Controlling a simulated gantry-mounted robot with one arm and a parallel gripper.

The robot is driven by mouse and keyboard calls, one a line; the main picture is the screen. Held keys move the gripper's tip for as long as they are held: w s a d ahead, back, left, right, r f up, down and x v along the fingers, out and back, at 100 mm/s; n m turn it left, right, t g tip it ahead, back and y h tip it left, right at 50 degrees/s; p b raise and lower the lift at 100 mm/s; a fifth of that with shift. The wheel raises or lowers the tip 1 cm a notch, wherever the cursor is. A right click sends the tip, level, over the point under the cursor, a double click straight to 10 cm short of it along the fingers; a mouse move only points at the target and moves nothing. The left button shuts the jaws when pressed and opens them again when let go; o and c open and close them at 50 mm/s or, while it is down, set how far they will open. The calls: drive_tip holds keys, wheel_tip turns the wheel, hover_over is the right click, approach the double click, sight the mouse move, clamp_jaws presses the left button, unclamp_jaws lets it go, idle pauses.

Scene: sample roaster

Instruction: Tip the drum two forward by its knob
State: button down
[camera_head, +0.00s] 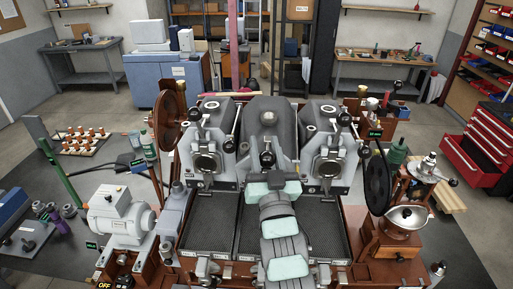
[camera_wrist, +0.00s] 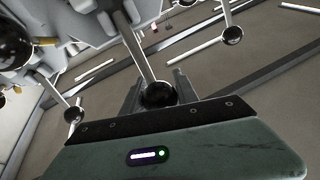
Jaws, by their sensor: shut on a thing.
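The sample roaster has three grey drums side by side, and the middle one, drum two (camera_head: 266,112), stands behind my arm. Its black ball knob (camera_head: 267,159) is on a lever at its front. In the wrist view the knob (camera_wrist: 160,94) sits at the end of a metal rod, between the fingers. My gripper (camera_head: 267,169) is shut on this knob. My wrist and arm hide the lower front of drum two.
The left drum (camera_head: 208,124) and right drum (camera_head: 326,127) stand close on either side, with their own black-knobbed levers. Mesh trays (camera_head: 211,223) lie below. A black wheel (camera_head: 377,184) is at the right and a brown wheel (camera_head: 170,116) at the left.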

drive_tip(key=shift+n+t, duration=0.3)
drive_tip(key=shift+t, duration=0.4)
drive_tip(key=s+f, duration=0.1)
drive_tip(key=s+f+b, duration=0.1)
drive_tip(key=s+b, duration=0.1)
drive_tip(key=shift+s+a+f, duration=0.1)
drive_tip(key=shift+a+f, duration=0.15)
drive_tip(key=shift+f, duration=0.15)
drive_tip(key=shift+s+f+t+b, duration=0.1)
drive_tip(key=shift+s+t+b, duration=0.25)
drive_tip(key=shift+s, duration=0.15)
drive_tip(key=c, duration=0.9)
unclamp_jaws()
drive_tip(key=shift+s+a, duration=0.1)
drive_tip(key=shift+c, duration=0.2)
drive_tip(key=shift+f, duration=0.1)
drive_tip(key=b, duration=0.1)
approach(264, 166)
drive_tip(key=shift+f, duration=0.9)
drive_tip(key=shift+s, duration=0.3)
